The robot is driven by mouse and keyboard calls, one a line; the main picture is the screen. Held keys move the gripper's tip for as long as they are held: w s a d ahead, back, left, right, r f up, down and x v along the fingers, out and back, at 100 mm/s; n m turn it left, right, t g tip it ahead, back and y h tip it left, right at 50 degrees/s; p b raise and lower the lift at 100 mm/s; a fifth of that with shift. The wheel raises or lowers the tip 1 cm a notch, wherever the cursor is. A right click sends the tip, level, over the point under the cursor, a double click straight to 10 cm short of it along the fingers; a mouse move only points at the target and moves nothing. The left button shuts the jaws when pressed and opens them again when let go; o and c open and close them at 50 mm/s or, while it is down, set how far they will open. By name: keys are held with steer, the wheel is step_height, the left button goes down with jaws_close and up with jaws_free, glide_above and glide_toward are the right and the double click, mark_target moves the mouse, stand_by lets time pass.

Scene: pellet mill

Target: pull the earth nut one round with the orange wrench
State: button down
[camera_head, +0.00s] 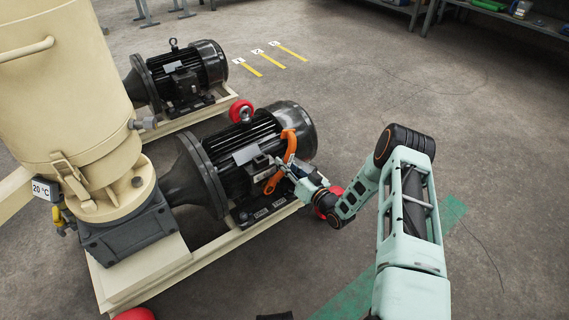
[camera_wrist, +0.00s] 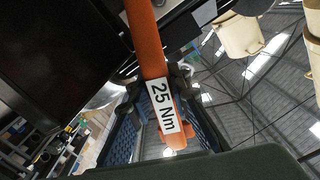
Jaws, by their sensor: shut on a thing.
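The orange wrench (camera_head: 290,145) is against the near black motor (camera_head: 262,140) in the head view, with its upper part at the motor's side and its lower part near the terminal box. My gripper (camera_head: 285,178) is shut on the wrench. In the wrist view my gripper (camera_wrist: 160,115) has its fingers on both sides of the orange wrench (camera_wrist: 144,35), which bears a white "25 Nm" label. The wrench runs up out of the wrist picture. The earth nut cannot be made out in either view, and I cannot tell whether the wrench is seated on it.
A second black motor (camera_head: 187,75) stands behind on its own cream frame. Numbered yellow floor strips (camera_head: 272,61) lie behind.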

steer(key=shift+s+d+r, duration=0.1)
steer(key=shift+s+d, duration=0.2)
steer(key=shift+s, duration=0.05)
stand_by(0.8)
steer(key=shift+s+d, duration=0.2)
steer(key=shift+s, duration=0.2)
stand_by(0.4)
steer(key=shift+s+d, duration=0.2)
steer(key=shift+s, duration=0.05)
steer(key=shift+s+d, duration=0.1)
steer(key=v, duration=0.2)
steer(key=shift+s+d, duration=0.2)
steer(key=shift+s, duration=0.15)
stand_by(0.3)
steer(key=shift+w+d, duration=0.1)
steer(key=shift+d, duration=0.05)
